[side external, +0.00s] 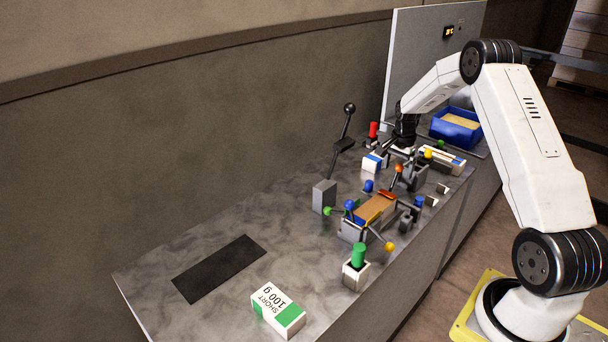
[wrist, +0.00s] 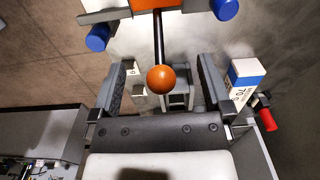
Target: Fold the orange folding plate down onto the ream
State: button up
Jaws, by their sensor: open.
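The tan-topped ream (side external: 373,210) lies in a grey fixture near the middle of the bench. The orange folding plate (side external: 388,194) is at the ream's far end, and its rod rises to an orange ball knob (side external: 398,168). In the wrist view the orange plate (wrist: 155,4) is cut off by the top edge, and its dark rod runs to the orange ball (wrist: 162,80). My gripper (side external: 396,153) is above the far side of the fixture. Its two fingers are apart, with the ball between them in the wrist view (wrist: 166,75). I see no contact with the ball.
Blue knobs (side external: 349,204), yellow knobs (side external: 390,246) and a green cylinder (side external: 358,254) crowd the fixture. A white-blue box (side external: 375,162) and red cylinder (side external: 373,130) stand near my gripper. A blue crate (side external: 457,130) is behind. The front-left bench is mostly clear around a black patch (side external: 219,268).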

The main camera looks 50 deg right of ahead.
jog(key=shift+r, duration=3.35)
jog(key=s+a+r+n+t, duration=0.15)
jog(key=a+n, duration=0.75)
jog(key=a, duration=1.1)
jog(key=s+a+n+t, duration=0.1)
jog(key=s+a+n, duration=0.8)
jog(key=s+a, duration=0.3)
jog(key=a, duration=0.2)
jog(key=shift+a+f, duration=0.3)
jog(key=shift+f, duration=0.05)
